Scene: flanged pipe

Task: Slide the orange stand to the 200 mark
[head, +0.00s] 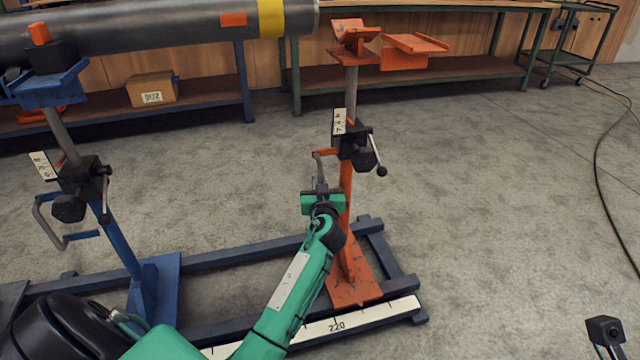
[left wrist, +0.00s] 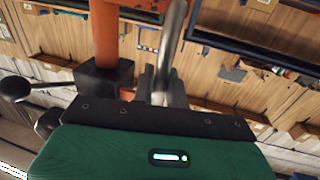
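The orange stand (head: 344,210) stands on the dark blue rail frame, its foot plate (head: 353,287) behind the white scale strip (head: 372,314). The 220 label shows on the strip, just left of the foot's front edge. No 200 mark is readable; my arm covers part of the strip. My left gripper (head: 320,186) is at the grey handle bar on the left side of the orange post. In the left wrist view the bar (left wrist: 172,40) runs between the closed fingers, beside the orange post (left wrist: 104,35).
A blue stand (head: 125,245) is on the same frame at left. A grey pipe (head: 150,30) with a yellow band lies over it, its end near the orange stand's top. Workbenches (head: 420,65) line the back.

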